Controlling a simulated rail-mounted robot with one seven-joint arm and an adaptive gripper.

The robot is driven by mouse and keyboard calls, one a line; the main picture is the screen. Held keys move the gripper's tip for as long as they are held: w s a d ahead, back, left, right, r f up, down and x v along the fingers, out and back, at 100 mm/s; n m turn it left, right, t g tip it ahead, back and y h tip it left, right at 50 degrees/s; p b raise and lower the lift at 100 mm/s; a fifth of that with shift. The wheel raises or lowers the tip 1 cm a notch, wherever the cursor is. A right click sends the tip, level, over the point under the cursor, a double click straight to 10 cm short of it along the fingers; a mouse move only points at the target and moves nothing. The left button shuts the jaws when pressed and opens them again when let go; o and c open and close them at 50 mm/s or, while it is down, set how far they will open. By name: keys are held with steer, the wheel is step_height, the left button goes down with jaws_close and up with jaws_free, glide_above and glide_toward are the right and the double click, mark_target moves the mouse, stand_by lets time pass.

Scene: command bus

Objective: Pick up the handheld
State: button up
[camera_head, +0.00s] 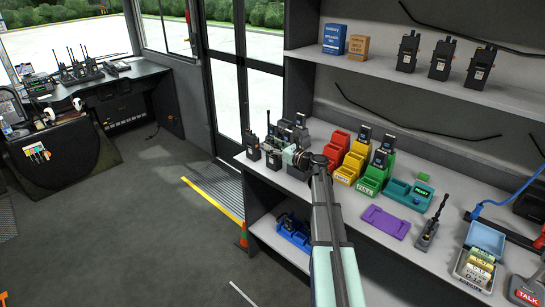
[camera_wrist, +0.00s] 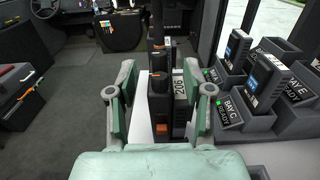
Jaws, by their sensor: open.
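A black handheld radio (camera_wrist: 160,110) with an orange button stands upright on the white shelf in the wrist view. A label reading 206 is on its right side. A second dark handheld shows partly behind it. My gripper (camera_wrist: 160,88) is open, with one green-padded finger on each side of the nearer handheld. I cannot tell whether the pads touch it. In the head view two handhelds, one at the shelf's left end (camera_head: 253,148) and one beside it (camera_head: 272,159), stand just left of my gripper (camera_head: 298,158), which partly hides the docks behind.
Grey charging docks (camera_wrist: 245,115) with devices stand close on the right in the wrist view. Red bins (camera_head: 333,150), yellow and green bins, a purple tray (camera_head: 386,222) and a teal tray (camera_head: 408,195) occupy the counter farther right. Several radios stand on the upper shelf (camera_head: 470,88).

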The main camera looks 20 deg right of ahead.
steer(key=shift+w+a, duration=0.3)
steer(key=shift+w, duration=0.35)
jaws_close()
steer(key=shift+r, duration=0.1)
